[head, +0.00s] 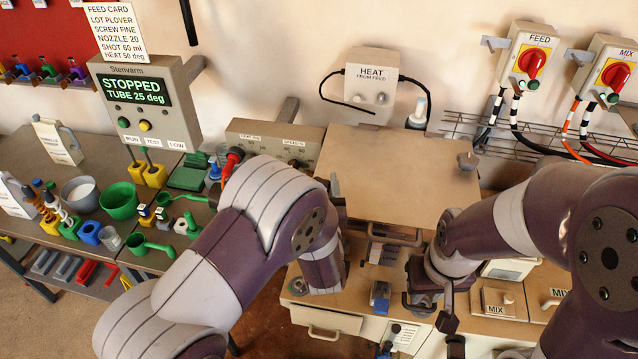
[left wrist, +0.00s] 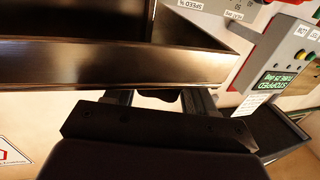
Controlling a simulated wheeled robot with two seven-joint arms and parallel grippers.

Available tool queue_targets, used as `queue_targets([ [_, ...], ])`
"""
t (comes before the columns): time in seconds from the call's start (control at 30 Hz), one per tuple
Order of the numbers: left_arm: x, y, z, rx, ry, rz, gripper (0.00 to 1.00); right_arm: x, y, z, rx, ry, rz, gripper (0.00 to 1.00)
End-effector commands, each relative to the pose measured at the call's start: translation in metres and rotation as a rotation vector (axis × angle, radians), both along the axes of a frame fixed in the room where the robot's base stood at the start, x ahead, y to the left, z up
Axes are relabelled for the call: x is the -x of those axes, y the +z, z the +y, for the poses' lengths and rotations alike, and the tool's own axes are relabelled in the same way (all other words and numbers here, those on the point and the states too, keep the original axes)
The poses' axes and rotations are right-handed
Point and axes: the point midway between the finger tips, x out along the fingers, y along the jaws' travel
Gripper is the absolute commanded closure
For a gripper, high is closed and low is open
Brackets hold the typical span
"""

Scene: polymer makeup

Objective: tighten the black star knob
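A dark, lobed shape (left wrist: 158,95), which looks like the black star knob, shows in the left wrist view below a dark metal edge. Most of it is hidden behind that edge and my gripper. My left gripper (left wrist: 158,102) has its two fingers spread, one on each side of this shape; I cannot make out contact. In the head view my left arm covers the knob, and the left fingertips are not clear. My right gripper (head: 424,282) is low in front of the machine, right of centre; its fingers are hard to make out.
A large tan cover (head: 400,175) tops the machine between my arms. A grey-brown knob (head: 467,161) is at its right edge. The control box (head: 150,105) reads STOPPED. Green cups (head: 118,201) and small tools crowd the left bench. FEED (head: 530,62) and MIX switches are on the wall.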

Motion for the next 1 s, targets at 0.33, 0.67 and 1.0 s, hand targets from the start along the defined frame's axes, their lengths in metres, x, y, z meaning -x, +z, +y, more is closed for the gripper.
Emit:
queue_targets([
  [0.33,0.000,-0.001,0.000,0.000,-0.022,0.000,0.75,0.000,-0.003,0.000,0.000,0.000,0.000,0.77],
  [0.67,0.000,-0.004,0.002,0.002,-0.210,-0.001,0.75,0.000,-0.024,0.000,0.000,0.000,0.000,0.77],
  [1.0,-0.001,-0.004,0.003,0.003,-0.502,-0.001,0.75,0.000,-0.055,0.000,0.000,0.000,0.000,0.77],
])
